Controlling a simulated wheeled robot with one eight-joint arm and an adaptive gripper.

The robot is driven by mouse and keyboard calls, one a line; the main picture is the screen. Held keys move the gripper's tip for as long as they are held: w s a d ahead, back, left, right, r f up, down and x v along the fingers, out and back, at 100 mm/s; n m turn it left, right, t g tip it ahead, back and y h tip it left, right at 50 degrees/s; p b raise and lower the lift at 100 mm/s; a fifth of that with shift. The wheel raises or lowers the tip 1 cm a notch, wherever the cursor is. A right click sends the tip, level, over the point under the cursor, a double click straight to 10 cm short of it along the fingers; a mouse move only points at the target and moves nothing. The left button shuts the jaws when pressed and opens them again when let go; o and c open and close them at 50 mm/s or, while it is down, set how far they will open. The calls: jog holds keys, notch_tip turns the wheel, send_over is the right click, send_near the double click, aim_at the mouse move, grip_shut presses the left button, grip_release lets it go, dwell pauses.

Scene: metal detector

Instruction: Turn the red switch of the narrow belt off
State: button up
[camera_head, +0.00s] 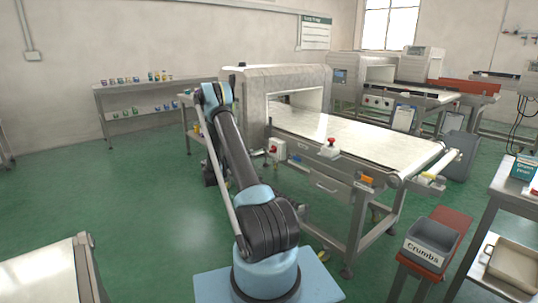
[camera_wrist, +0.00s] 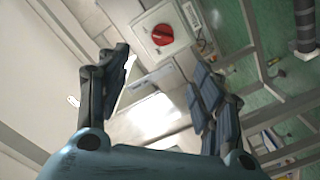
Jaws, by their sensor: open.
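A red rotary switch (camera_wrist: 162,34) sits on a light grey box in the wrist view, past my fingertips and near the top. Its knob position is too small to read for certain. My gripper (camera_wrist: 162,68) is open, its two dark fingers spread with nothing between them, apart from the switch. In the head view a small box with a red switch (camera_head: 273,149) is mounted on the side frame of the near belt (camera_head: 352,138), by the tunnel. My arm stands left of it; my gripper is hidden there. I cannot tell whether this belt is the narrow one.
A red push button (camera_head: 331,142) stands on the near belt's side rail. The tunnel housing (camera_head: 290,76) rises behind my arm. A second belt machine (camera_head: 385,90) stands farther back. A grey crumbs bin (camera_head: 432,242) is at right. Green floor is open at left.

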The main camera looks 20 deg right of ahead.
jog(key=f, duration=0.1)
send_near(271, 151)
jog(key=x, duration=0.9)
jog(key=shift+w+d+r, duration=0.1)
jog(key=shift+w, duration=0.05)
jog(key=shift+c, duration=0.6)
